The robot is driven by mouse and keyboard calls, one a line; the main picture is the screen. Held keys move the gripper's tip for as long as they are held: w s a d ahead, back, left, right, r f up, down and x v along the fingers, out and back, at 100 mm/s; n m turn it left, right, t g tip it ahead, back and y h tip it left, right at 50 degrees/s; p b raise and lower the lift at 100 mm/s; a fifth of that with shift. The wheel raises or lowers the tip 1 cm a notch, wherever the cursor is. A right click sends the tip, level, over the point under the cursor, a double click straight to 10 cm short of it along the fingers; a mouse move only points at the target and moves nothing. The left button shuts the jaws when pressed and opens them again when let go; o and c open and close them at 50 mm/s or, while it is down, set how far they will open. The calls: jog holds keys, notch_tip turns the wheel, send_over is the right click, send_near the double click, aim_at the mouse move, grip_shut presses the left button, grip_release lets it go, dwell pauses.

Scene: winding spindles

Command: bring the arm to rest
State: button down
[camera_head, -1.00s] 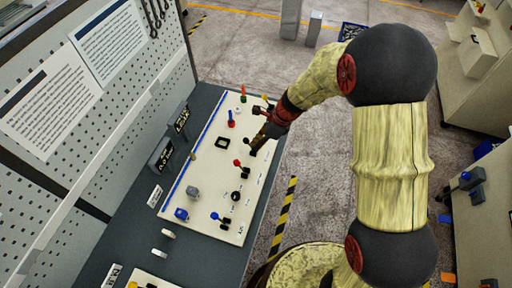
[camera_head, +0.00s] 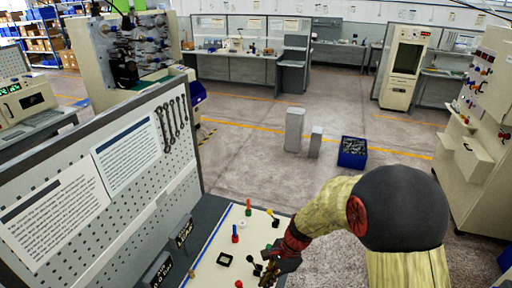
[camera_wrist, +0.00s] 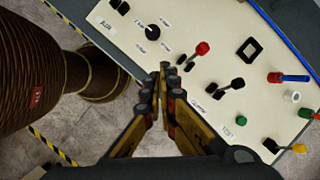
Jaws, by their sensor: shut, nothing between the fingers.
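My arm reaches from the bottom right of the head view, bent at its dark round joint. My gripper (camera_head: 268,274) is over the right edge of the cream control panel (camera_head: 205,275), low in that view. In the wrist view my gripper (camera_wrist: 167,74) has its fingertips together with nothing between them. The fingertips appear beside a red-knobbed lever (camera_wrist: 203,47) and a black-knobbed lever (camera_wrist: 237,84). I cannot tell whether they touch the panel.
A perforated board (camera_head: 130,210) with printed sheets stands left of the panel. The panel also bears a black square frame (camera_wrist: 249,49) and a yellow-tipped lever (camera_wrist: 299,148). A blue crate (camera_head: 352,152) and grey posts (camera_head: 294,130) stand on the otherwise open floor beyond.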

jog(key=s+d+r+n+t+h+b, duration=0.2)
jog(key=s+d+n+b, duration=0.4)
jog(key=s+b, duration=0.3)
jog(key=s+d+r+n+t+h+b, duration=0.2)
jog(key=s+d+r+n+t+b, duration=0.2)
jog(key=s+d+r+n+b, duration=0.3)
jog(key=s+d+b, duration=0.1)
jog(key=d+b, duration=0.1)
jog(key=b, duration=0.2)
jog(key=shift+s+t, duration=0.4)
jog(key=shift+d, duration=0.1)
